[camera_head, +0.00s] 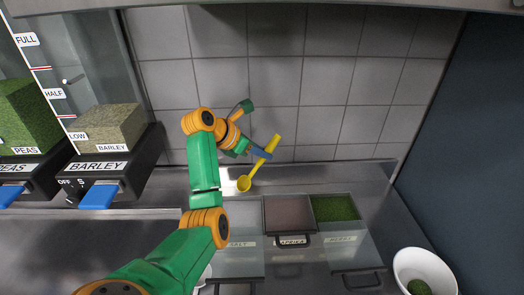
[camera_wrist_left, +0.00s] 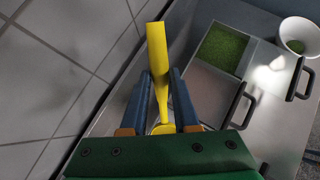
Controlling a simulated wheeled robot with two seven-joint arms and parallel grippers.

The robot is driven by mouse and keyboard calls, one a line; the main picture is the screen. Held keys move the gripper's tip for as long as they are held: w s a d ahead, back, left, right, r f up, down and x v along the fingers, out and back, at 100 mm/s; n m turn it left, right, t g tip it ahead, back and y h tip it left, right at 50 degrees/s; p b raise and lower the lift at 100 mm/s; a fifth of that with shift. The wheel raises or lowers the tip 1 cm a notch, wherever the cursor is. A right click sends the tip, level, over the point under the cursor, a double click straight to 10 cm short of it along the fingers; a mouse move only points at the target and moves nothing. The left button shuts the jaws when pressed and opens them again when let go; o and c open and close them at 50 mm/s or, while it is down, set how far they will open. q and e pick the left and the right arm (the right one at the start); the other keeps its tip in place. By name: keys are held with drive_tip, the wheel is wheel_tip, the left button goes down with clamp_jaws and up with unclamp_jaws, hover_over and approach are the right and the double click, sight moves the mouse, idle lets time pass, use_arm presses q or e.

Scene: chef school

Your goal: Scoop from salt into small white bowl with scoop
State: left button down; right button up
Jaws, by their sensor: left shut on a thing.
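My left gripper (camera_head: 262,152) is shut on the handle of a yellow scoop (camera_head: 244,183). It holds the scoop tilted, with the scoop's bowl hanging low, near the back wall and behind the row of bins. In the left wrist view the yellow handle (camera_wrist_left: 157,55) stands up between the two blue fingers. The bin labelled SALT (camera_head: 238,245) is at the left of the row, nearer than the scoop, under a clear lid; its contents look pale. A white bowl (camera_head: 425,270) with green stuff in it stands at the front right. My right gripper is not in view.
A brownish bin labelled paprika (camera_head: 290,214) and a green-filled bin (camera_head: 335,208) sit right of the salt, with black handles in front. Dispensers of peas (camera_head: 28,115) and barley (camera_head: 108,125) stand at left. A tiled wall (camera_head: 345,85) closes the back.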

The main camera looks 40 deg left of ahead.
sight(257, 166)
use_arm(q)
drive_tip(key=shift+s+f, duration=0.2)
drive_tip(key=shift+s, duration=0.55)
drive_tip(key=shift+s+f, duration=0.25)
drive_tip(key=shift+f, duration=0.05)
drive_tip(key=f, duration=0.2)
drive_tip(key=w+f, duration=0.1)
drive_tip(key=shift+f, duration=0.35)
drive_tip(key=shift+s+f, duration=0.15)
drive_tip(key=shift+f, duration=0.6)
drive_tip(key=shift+s+f, duration=0.1)
drive_tip(key=shift+f, duration=0.65)
drive_tip(key=shift+s+f, duration=0.95)
drive_tip(key=shift+f, duration=0.95)
drive_tip(key=shift+w+a+r, duration=0.1)
drive_tip(key=shift+w+r, duration=0.05)
drive_tip(key=shift+r, duration=1.75)
drive_tip(key=shift+w+a+r, duration=0.1)
drive_tip(key=shift+w+r, duration=0.05)
drive_tip(key=shift+r, duration=1.7)
drive_tip(key=shift+w+r, duration=0.15)
drive_tip(key=shift+r, duration=1.75)
